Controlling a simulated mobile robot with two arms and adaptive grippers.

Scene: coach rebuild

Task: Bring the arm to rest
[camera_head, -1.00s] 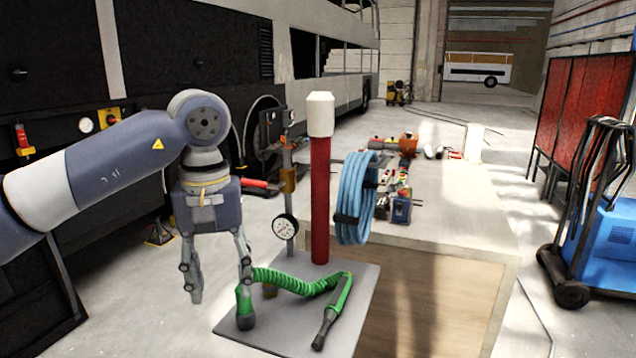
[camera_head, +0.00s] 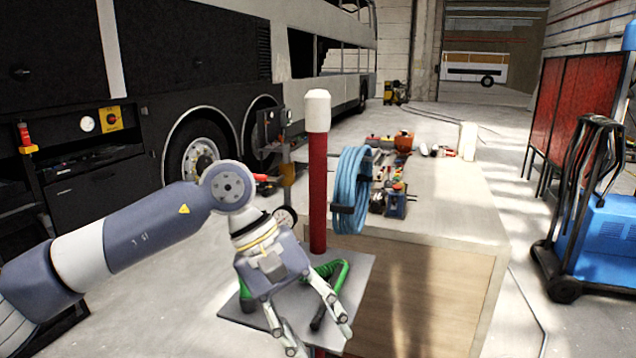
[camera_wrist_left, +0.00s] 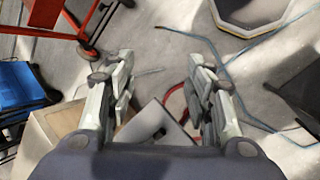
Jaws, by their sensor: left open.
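My left arm (camera_head: 140,240) comes in from the left in the head view. Its left gripper (camera_head: 318,338) is tilted, pointing down and to the right, with its fingers apart and nothing between them. My right gripper is not in view.
A blue hose coil (camera_head: 352,190) hangs beside the post. A workbench (camera_head: 440,215) with several tools stands behind. A bus (camera_head: 200,60) is at the left, a blue machine (camera_head: 605,240) at the right. Open floor lies left of the plate.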

